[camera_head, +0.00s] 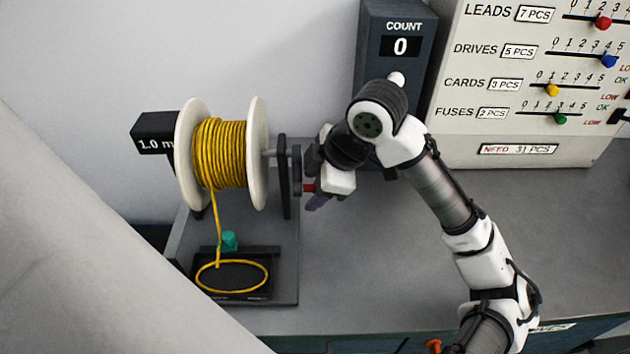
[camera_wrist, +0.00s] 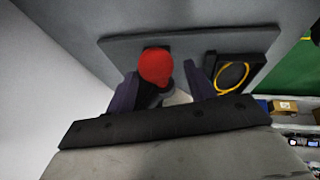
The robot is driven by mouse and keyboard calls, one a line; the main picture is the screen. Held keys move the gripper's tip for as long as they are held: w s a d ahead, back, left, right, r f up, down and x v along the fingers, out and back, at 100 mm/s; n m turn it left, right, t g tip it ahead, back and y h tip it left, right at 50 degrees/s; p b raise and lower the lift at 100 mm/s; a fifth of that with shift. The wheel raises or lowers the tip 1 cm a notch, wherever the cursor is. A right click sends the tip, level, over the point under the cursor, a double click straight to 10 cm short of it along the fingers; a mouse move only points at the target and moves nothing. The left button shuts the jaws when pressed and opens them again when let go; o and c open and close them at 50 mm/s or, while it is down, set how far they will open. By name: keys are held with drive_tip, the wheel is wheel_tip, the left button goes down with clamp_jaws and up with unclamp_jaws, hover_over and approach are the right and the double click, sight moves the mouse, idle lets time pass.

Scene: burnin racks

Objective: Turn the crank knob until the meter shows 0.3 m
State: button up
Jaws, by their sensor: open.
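The crank knob is red and shows in the wrist view (camera_wrist: 155,67), between the two fingers of my gripper (camera_wrist: 163,90), which are apart on either side of it. I cannot tell whether either finger touches it. In the head view the knob (camera_head: 309,188) is a small red patch beside my gripper (camera_head: 318,195), at the right side of the reel stand. The meter (camera_head: 154,143) is a black box left of the reel and reads "1.0 m", its end partly hidden by the reel. The spool (camera_head: 220,155) carries yellow cord, which hangs down into a loop on a black pad.
A teal piece (camera_head: 229,241) stands behind the yellow loop (camera_head: 232,290). A dark counter box (camera_head: 398,47) reading "0" stands behind my arm. A pale panel (camera_head: 530,150) with coloured sliders is at the back right. The grey bench (camera_head: 380,270) is clear at the front middle.

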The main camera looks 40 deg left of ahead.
drive_tip(key=c, duration=1)
drive_tip(key=shift+w+a+f, duration=0.2)
drive_tip(key=shift+w+a, duration=0.2)
drive_tip(key=shift+w, duration=0.15)
drive_tip(key=shift+w+a+f, duration=0.2)
drive_tip(key=shift+w+a, duration=0.15)
drive_tip(key=shift+w, duration=0.2)
drive_tip(key=shift+w+a+r, duration=0.15)
drive_tip(key=shift+w+a, duration=0.7)
drive_tip(key=shift+w, duration=0.2)
drive_tip(key=shift+r, duration=0.1)
